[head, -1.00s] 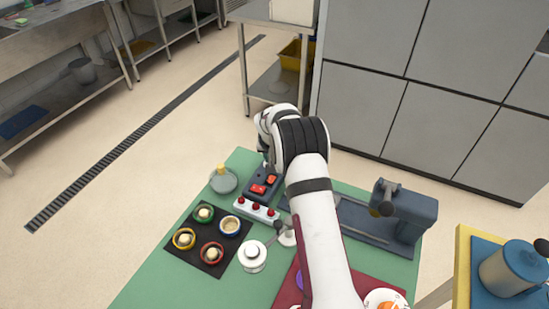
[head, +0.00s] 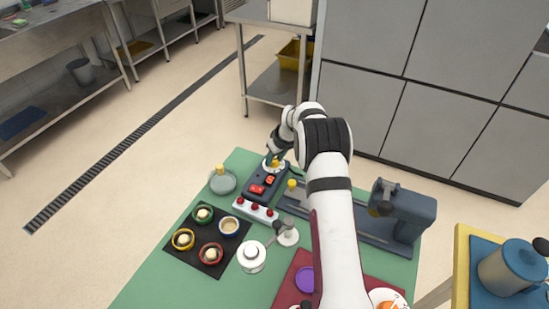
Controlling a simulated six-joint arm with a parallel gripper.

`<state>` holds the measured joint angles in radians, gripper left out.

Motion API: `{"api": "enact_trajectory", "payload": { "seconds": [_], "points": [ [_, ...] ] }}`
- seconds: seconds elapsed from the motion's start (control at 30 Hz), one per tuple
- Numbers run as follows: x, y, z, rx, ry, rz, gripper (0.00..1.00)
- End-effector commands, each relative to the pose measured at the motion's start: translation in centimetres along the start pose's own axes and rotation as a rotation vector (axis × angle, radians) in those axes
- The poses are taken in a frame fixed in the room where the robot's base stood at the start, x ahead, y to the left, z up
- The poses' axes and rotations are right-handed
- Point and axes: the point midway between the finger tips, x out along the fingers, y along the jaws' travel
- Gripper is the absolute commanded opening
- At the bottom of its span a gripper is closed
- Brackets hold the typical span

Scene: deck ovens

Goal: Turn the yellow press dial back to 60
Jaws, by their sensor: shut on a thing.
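The yellow press dial (head: 275,163) sits on a pale round face at the far end of a dark control box (head: 253,196). My gripper (head: 276,158) is over that end of the box, pointing down, and is shut on the dial. The arm comes from the front right and the wrist partly covers the dial. The scale marks and the dial's setting are too small to read.
Red and orange switches (head: 257,189) are on the same box. A strip with red knobs (head: 256,210) lies in front. A yellow-knobbed lid (head: 222,181) is left, a dark tray (head: 190,243) front left. A blue press-like machine (head: 407,212) stands right.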

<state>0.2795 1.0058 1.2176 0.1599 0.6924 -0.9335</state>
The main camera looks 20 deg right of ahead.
Motion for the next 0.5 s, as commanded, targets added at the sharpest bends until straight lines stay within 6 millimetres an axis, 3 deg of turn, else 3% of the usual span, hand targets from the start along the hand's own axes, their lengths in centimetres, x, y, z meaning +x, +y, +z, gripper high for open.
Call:
{"api": "enact_trajectory", "payload": {
  "seconds": [0.5],
  "points": [
    [0.12, 0.07, 0.11, -0.162, -0.003, -0.069, 0.00]
  ]
}}
